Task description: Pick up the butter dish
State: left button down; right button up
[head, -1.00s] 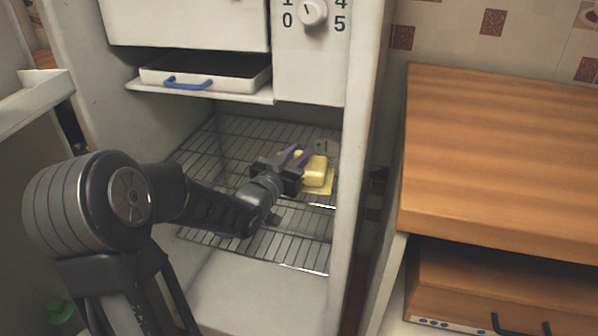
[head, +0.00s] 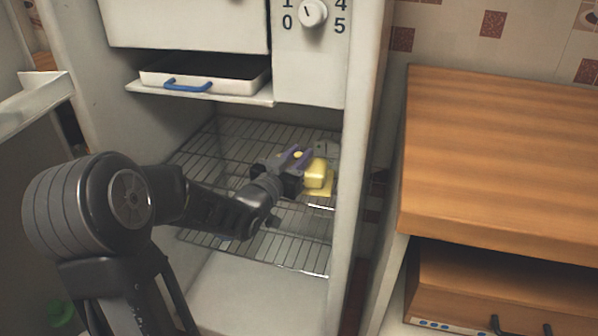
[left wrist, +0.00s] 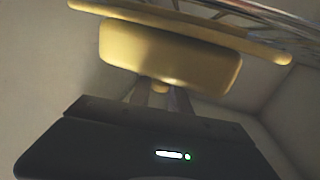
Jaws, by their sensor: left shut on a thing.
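The yellow butter dish (head: 316,174), a rounded block-shaped lid over a flat plate, is at the right side of the fridge's upper wire rack. In the left wrist view the lid (left wrist: 170,55), the plate edge (left wrist: 185,27) and a small knob (left wrist: 160,86) show. My left gripper (head: 299,157) reaches in from the left and is shut on the butter dish at the knob. The fingertips (left wrist: 161,93) show at the knob in the left wrist view. I cannot tell whether the plate still touches the rack. My right gripper is not in view.
The wire rack (head: 215,150) is otherwise bare nearby. The fridge's right wall (head: 358,150) stands close beside the dish. A white tray with a blue handle (head: 187,86) sits above. A wooden counter (head: 500,150) is outside on the right.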

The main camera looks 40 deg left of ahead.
pick_arm(q)
jog(key=shift+r, duration=0.25)
jog(key=shift+a+r+p, duration=0.25)
jog(key=shift+r+p, duration=0.1)
jog(key=shift+r, duration=0.05)
jog(key=r+p, duration=0.1)
jog(key=r, duration=0.2)
jog(key=r+p, duration=0.1)
jog(key=r, duration=0.2)
jog(key=shift+s+a+r, duration=0.1)
jog(key=shift+a+r, duration=0.05)
jog(key=shift+a, duration=0.05)
jog(key=s+a+p, duration=0.1)
jog(key=s+a, duration=0.2)
jog(key=a, duration=0.6)
jog(key=s+a+p, duration=0.1)
jog(key=s+a, duration=0.2)
jog(key=a, duration=0.6)
jog(key=shift+s+f+p, duration=0.15)
jog(key=shift+f+p, duration=0.05)
jog(key=shift+p, duration=0.15)
